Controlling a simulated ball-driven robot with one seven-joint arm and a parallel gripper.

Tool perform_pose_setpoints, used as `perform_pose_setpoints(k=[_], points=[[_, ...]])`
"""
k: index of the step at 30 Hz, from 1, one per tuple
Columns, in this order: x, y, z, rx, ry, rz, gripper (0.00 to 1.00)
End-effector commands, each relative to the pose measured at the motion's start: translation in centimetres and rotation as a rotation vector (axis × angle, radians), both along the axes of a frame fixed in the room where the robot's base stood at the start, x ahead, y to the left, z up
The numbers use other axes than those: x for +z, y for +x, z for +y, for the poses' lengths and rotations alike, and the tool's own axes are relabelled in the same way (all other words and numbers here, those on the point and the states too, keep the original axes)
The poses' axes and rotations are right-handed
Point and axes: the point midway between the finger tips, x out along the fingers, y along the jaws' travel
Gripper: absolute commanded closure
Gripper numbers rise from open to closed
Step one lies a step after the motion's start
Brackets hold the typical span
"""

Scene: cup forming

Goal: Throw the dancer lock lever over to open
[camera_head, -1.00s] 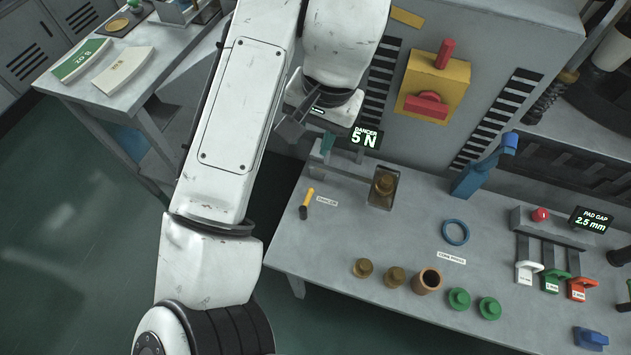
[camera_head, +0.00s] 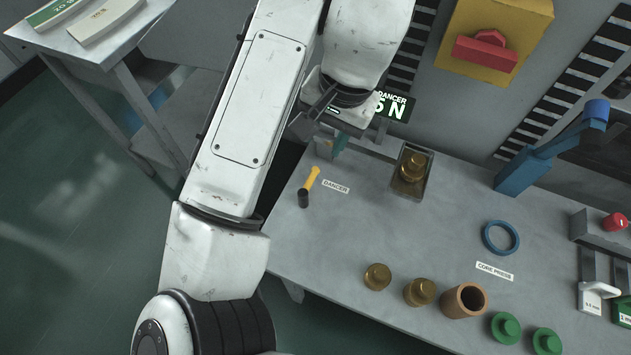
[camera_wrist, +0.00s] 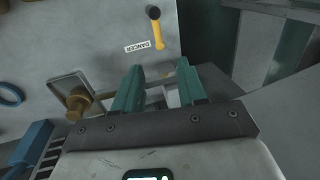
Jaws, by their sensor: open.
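The dancer lock lever (camera_head: 309,186) has a yellow arm and a black end. It stands on the grey bench by a label (camera_head: 335,187) reading DANCER, near the bench's left edge. In the wrist view the lever (camera_wrist: 157,30) is at the top, beyond the fingertips, with its black end away from me. My gripper (camera_wrist: 158,80) is open, with two green fingers apart and nothing between them. In the head view my gripper (camera_head: 328,144) is partly hidden by my arm, above and right of the lever and not touching it.
A brass spool in a holder (camera_head: 410,172) stands right of the lever. A blue ring (camera_head: 500,238), brass pieces (camera_head: 377,277) and a brown tube (camera_head: 464,301) are farther right and toward the front. A blue upright (camera_head: 522,170) and a yellow box (camera_head: 497,35) stand behind.

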Motion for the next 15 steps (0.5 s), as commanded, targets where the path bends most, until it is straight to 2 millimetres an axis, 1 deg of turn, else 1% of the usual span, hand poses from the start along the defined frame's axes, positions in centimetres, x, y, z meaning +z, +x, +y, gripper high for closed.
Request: perform_pose_setpoints(k=[1, 8, 11, 15], points=[[-1.2, 0.0, 0.0, 0.000, 0.001, -0.001, 0.59], [-2.2, 0.0, 0.1, 0.000, -0.001, -0.001, 0.59], [-3.4, 0.1, 0.2, 0.000, -0.003, 0.001, 0.59], [-5.7, 0.2, 0.8, 0.001, -0.002, 0.001, 0.59]])
